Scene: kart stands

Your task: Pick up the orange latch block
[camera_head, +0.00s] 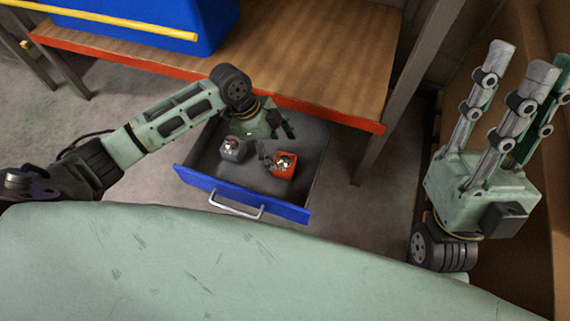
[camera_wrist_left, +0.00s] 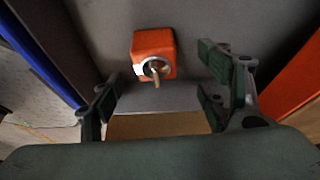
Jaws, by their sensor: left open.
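The orange latch block (camera_head: 285,171) sits in the open drawer, with a metal ring and pin on its top. In the left wrist view the orange latch block (camera_wrist_left: 142,42) lies above the middle of the picture, beyond the spread fingers and apart from them. My left gripper (camera_head: 279,143) is over the drawer, close to the block, open and empty; its fingers also show in the left wrist view (camera_wrist_left: 160,98). My arm partly hides these fingers in the head view. My right gripper (camera_head: 515,95) is at the far right, fingers up, spread and empty.
A dark grey block (camera_head: 236,154) with a metal fitting sits left of the orange one. The drawer's blue front (camera_head: 190,178) and side walls surround both. The wooden bench top (camera_head: 330,60) overhangs the back of the drawer. A blue bin (camera_head: 200,25) stands on the bench.

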